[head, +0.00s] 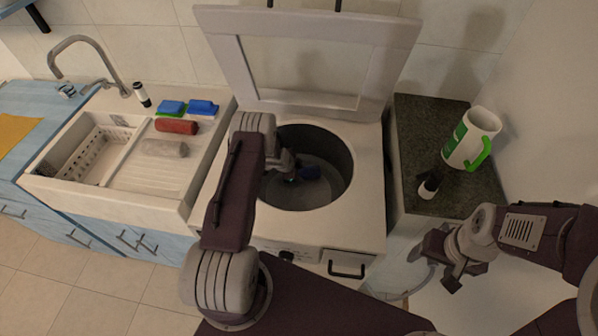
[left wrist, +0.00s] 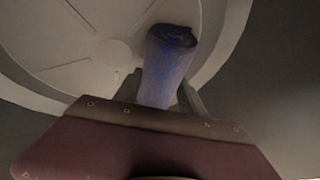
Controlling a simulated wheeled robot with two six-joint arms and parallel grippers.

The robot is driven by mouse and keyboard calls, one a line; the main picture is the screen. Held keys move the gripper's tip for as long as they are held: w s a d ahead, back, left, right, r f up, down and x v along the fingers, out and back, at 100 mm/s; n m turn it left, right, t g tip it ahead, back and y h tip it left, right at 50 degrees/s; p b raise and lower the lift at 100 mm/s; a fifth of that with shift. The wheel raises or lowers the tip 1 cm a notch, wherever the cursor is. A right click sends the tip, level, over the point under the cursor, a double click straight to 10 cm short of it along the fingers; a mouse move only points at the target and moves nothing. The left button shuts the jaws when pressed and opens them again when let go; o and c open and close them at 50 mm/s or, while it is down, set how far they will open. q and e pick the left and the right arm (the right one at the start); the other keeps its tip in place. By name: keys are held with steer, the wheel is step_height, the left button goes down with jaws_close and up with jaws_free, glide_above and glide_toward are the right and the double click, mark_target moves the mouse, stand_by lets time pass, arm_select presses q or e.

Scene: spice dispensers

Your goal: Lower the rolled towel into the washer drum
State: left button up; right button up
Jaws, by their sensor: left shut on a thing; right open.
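The rolled towel (head: 307,172) is dark blue and lies within the opening of the washer drum (head: 325,192). In the left wrist view the blue towel (left wrist: 169,62) sticks out between the fingers, with the pale ribbed drum floor (left wrist: 85,45) behind it. My left gripper (head: 291,176) is shut on the towel inside the drum opening; my own arm partly hides it. I cannot tell whether the towel touches the drum floor. My right gripper (head: 447,262) is open and empty, to the right of the washer (head: 368,215).
The washer lid (head: 393,50) stands raised behind the opening. At left, a sink counter holds a red roll (head: 177,126), a grey roll (head: 164,148) and blue sponges (head: 202,107). A dark counter (head: 425,120) at right carries a white-green jug (head: 469,140) and a small black-and-white bottle (head: 428,184).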

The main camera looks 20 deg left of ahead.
arm_select(q)
steer(key=o, duration=1.5)
steer(key=shift+o, duration=0.2)
steer(key=v, duration=0.9)
steer(key=shift+p, duration=0.35)
